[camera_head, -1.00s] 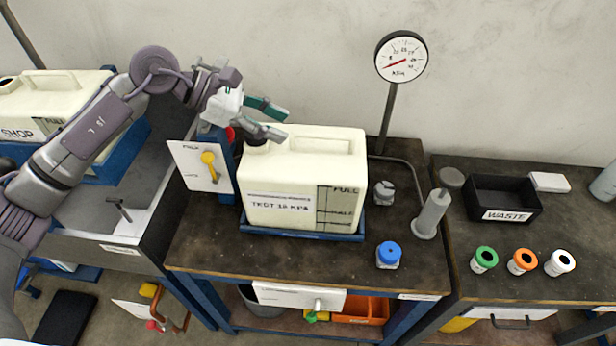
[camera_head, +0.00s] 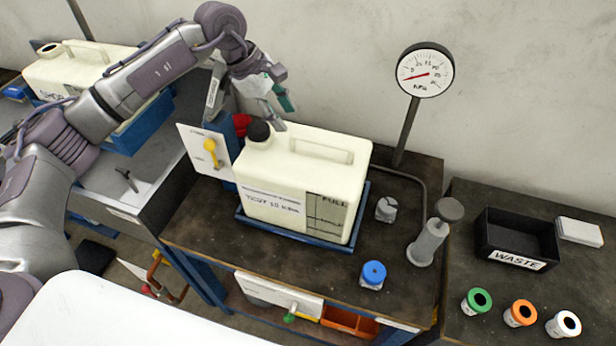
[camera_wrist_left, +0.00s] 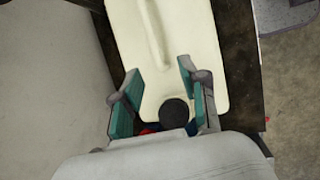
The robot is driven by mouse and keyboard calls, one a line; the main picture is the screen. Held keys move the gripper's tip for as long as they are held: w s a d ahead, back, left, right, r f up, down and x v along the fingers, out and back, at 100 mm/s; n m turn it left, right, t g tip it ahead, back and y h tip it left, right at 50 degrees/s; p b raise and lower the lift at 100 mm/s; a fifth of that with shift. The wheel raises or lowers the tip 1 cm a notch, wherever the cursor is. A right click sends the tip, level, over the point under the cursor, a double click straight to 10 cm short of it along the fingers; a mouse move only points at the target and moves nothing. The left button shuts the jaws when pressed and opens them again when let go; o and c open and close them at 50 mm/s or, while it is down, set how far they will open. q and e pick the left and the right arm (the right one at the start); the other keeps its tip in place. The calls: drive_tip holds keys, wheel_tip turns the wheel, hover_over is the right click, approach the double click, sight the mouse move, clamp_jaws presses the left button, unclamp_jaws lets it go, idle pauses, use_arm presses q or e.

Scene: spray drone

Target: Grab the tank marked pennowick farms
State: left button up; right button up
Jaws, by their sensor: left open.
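A cream tank (camera_head: 300,175) with a black cap (camera_head: 258,132) sits in a blue tray (camera_head: 290,237) on the middle bench; its label reads "TEST 18 KPA". A second cream tank (camera_head: 80,72), marked "SHOP", stands at the left, partly hidden by my left arm. I cannot read "pennowick farms" on either. My left gripper (camera_head: 283,103) is open just behind and above the capped end of the middle tank, fingers tilted down. In the left wrist view, its teal fingers (camera_wrist_left: 158,78) are apart, with the tank top (camera_wrist_left: 165,40) and cap (camera_wrist_left: 174,112) between them in the picture. My right gripper is out of view.
A pressure gauge (camera_head: 425,70) on a post stands behind the tank. A panel with a yellow lever (camera_head: 211,150) is left of it. A blue-topped cup (camera_head: 373,275), a grey cylinder (camera_head: 428,243) and a black waste bin (camera_head: 518,240) are to the right.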

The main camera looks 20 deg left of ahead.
sight(304, 137)
use_arm(q)
drive_tip(key=p+x, duration=0.1)
drive_tip(key=x, duration=0.3)
drive_tip(key=shift+d+r, duration=0.1)
drive_tip(key=shift+w+d, duration=0.1)
drive_tip(key=shift+d, duration=0.05)
drive_tip(key=shift+d+f+p, duration=0.15)
drive_tip(key=shift+f+p, duration=0.2)
drive_tip(key=p+x, duration=0.1)
drive_tip(key=x, duration=0.2)
drive_tip(key=p+x, duration=0.1)
drive_tip(key=shift+w+d+f+p, duration=0.15)
drive_tip(key=shift+w+d+p, duration=0.1)
drive_tip(key=shift+w+p, duration=0.05)
drive_tip(key=shift+f, duration=0.2)
clamp_jaws()
drive_tip(key=shift+w+r, duration=0.15)
drive_tip(key=shift+r, duration=0.15)
